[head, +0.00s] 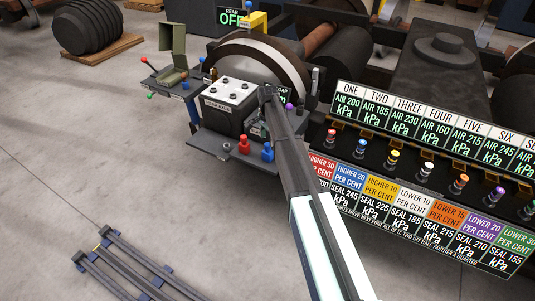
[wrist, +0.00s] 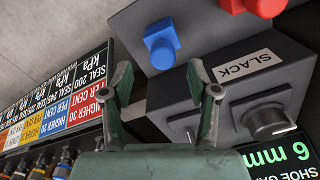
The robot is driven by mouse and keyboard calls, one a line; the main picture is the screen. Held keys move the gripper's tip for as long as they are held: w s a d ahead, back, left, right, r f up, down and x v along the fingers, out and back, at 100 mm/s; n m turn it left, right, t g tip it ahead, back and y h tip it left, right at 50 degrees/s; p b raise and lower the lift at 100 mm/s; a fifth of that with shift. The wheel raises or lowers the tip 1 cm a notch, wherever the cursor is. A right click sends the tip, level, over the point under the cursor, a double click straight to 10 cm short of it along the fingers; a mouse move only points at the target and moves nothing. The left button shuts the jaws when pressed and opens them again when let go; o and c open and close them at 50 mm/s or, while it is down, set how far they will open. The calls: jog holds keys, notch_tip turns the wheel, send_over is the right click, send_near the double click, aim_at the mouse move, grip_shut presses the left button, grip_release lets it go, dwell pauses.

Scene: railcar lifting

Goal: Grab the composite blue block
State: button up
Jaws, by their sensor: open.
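The blue block (wrist: 162,44) stands on a grey ledge at the upper middle of the wrist view, a blue piece with a rounded lower part. It also shows in the head view (head: 267,153) at the ledge's front edge. My gripper (wrist: 160,82) is open and empty in the wrist view, its two fingers spread below the blue block in the picture and apart from it. A red block (wrist: 254,5) is partly cut off at the wrist view's top, and it stands left of the blue one in the head view (head: 244,145). My arm hides most of my gripper in the head view.
A dark box labelled SLACK (wrist: 285,85) with a knob (wrist: 268,121) lies close to my right finger in the wrist view. A panel of pressure signs (head: 420,125) with coloured valves stands at right. The floor (head: 100,170) at left is mostly clear.

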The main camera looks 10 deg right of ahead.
aim_at(268, 144)
jog(key=shift+w+d+f+p, duration=0.15)
jog(key=shift+f+p, duration=0.35)
jog(key=shift+f, duration=2.1)
grip_shut()
